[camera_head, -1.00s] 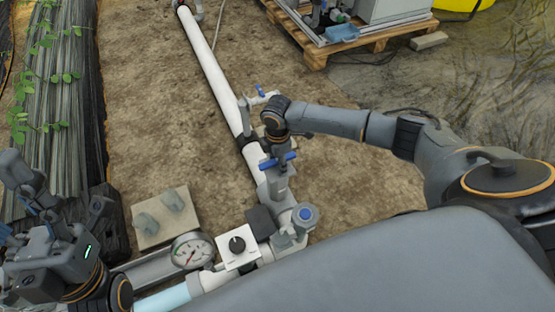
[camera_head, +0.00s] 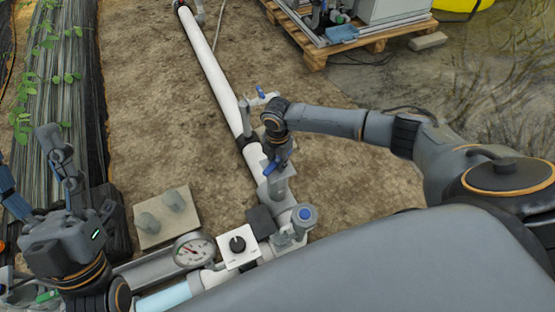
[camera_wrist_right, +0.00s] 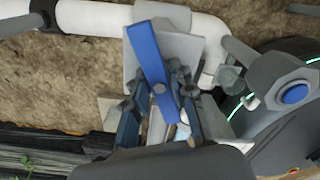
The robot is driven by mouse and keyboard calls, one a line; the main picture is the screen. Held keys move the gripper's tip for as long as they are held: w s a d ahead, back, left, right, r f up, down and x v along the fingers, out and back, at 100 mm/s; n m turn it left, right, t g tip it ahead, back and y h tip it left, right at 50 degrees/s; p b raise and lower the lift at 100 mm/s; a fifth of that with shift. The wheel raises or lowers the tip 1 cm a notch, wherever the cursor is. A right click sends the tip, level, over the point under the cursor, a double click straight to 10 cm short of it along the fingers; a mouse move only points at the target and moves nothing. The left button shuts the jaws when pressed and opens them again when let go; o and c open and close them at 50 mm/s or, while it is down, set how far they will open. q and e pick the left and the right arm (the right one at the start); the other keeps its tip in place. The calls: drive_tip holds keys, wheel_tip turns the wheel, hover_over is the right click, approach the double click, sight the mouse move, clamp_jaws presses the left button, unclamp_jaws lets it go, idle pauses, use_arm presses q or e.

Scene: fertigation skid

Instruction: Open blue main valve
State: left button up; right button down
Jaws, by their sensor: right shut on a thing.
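The blue main valve's lever handle (camera_head: 271,167) sits on a grey valve body (camera_head: 280,184) in the white pipe, at the middle of the head view. My right gripper (camera_head: 276,157) comes down over it and is shut on the handle. In the right wrist view, the blue handle (camera_wrist_right: 152,58) runs between my two fingers (camera_wrist_right: 160,112), its far end sticking out past them. My left gripper (camera_head: 62,180) is at the left edge, fingers spread, away from the valve.
A smaller blue-handled valve (camera_head: 261,92) is farther up the white pipe (camera_head: 208,62). A pressure gauge (camera_head: 194,250), a white box with a black knob (camera_head: 238,246) and a blue-capped fitting (camera_head: 304,214) are nearer. A pallet (camera_head: 318,54) stands at the back; bare soil surrounds the pipe.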

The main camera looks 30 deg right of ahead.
drive_tip(key=n, duration=0.2)
drive_tip(key=shift+s+f+n, duration=0.1)
drive_tip(key=shift+n, duration=0.3)
drive_tip(key=n, duration=0.4)
drive_tip(key=shift+p, duration=0.3)
drive_tip(key=n, duration=0.6)
drive_tip(key=shift+f+n, duration=0.1)
drive_tip(key=shift+n, duration=0.3)
use_arm(q)
drive_tip(key=shift+w+d+f+g+y, duration=0.15)
drive_tip(key=shift+w+f+g+y, duration=0.15)
drive_tip(key=shift+w+f+g, duration=0.6)
use_arm(e)
drive_tip(key=shift+n, duration=0.5)
use_arm(q)
drive_tip(key=shift+w+r, duration=0.1)
drive_tip(key=shift+w, duration=0.05)
use_arm(e)
drive_tip(key=c, duration=1.1)
unclamp_jaws()
use_arm(q)
drive_tip(key=shift+w, duration=0.1)
use_arm(e)
drive_tip(key=shift+o, duration=0.2)
